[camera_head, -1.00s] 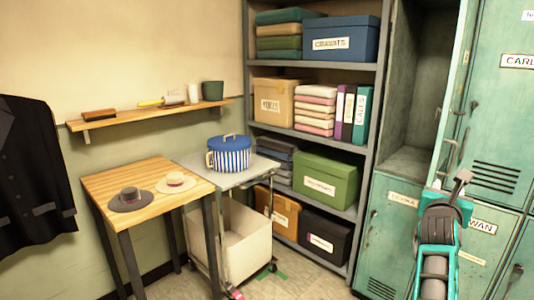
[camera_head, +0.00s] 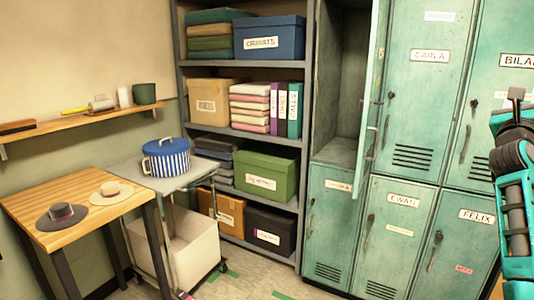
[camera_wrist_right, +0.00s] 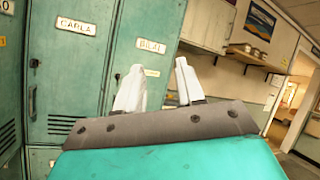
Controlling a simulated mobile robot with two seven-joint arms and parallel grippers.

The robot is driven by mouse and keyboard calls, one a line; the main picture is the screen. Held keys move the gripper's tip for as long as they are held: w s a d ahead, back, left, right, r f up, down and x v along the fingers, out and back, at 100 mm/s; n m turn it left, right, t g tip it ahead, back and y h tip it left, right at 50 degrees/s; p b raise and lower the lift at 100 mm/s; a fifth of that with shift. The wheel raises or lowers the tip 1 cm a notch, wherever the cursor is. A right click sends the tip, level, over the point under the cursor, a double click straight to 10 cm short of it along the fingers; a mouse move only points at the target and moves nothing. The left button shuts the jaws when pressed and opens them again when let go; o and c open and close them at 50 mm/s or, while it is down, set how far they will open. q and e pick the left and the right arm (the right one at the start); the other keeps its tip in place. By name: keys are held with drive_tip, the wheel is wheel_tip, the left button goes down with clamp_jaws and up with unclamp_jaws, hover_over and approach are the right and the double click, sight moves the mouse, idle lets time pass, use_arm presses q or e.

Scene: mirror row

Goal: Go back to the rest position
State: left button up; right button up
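My right gripper (camera_wrist_right: 160,80) shows in the right wrist view with its two pale fingers apart and nothing between them. In the head view my right arm comes up at the right edge, and the dark gripper end (camera_head: 515,97) is raised in front of the lockers. It touches nothing that I can see. My left gripper is not in view.
Green lockers (camera_head: 411,148) fill the right side; one upper locker door (camera_head: 371,90) stands open. Left of them are a grey shelf unit (camera_head: 309,110), a trolley (camera_head: 130,166) with a striped blue pot (camera_head: 166,158), and a wooden table (camera_head: 70,187) with two hats.

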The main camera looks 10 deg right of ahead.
drive_tip(key=w+a+f+n+t+y, duration=0.3)
drive_tip(key=a+f+n+t+y, duration=0.35)
drive_tip(key=n, duration=0.75)
drive_tip(key=w+a+f+n+t+y, duration=0.3)
drive_tip(key=a+f+n+y, duration=0.6)
drive_tip(key=a+n, duration=0.35)
drive_tip(key=s+a+f+n+g+y, duration=0.25)
drive_tip(key=a+f+n, duration=0.3)
drive_tip(key=f, duration=0.35)
drive_tip(key=s+a+f+n+g+y, duration=0.25)
drive_tip(key=a+f+n, duration=0.25)
drive_tip(key=f+n, duration=0.3)
drive_tip(key=s+a+f+n+g+y, duration=0.1)
drive_tip(key=s+a+f+n+g, duration=0.35)
drive_tip(key=s+f, duration=0.55)
drive_tip(key=s+a+f+n+g, duration=0.3)
drive_tip(key=s+a+f+n, duration=0.3)
drive_tip(key=s+f, duration=0.45)
drive_tip(key=w+a+m+t, duration=0.1)
drive_tip(key=w+a+m, duration=0.1)
drive_tip(key=a+m, duration=0.3)
drive_tip(key=a+f, duration=0.1)
drive_tip(key=a, duration=0.3)
drive_tip(key=shift+w+a, duration=0.15)
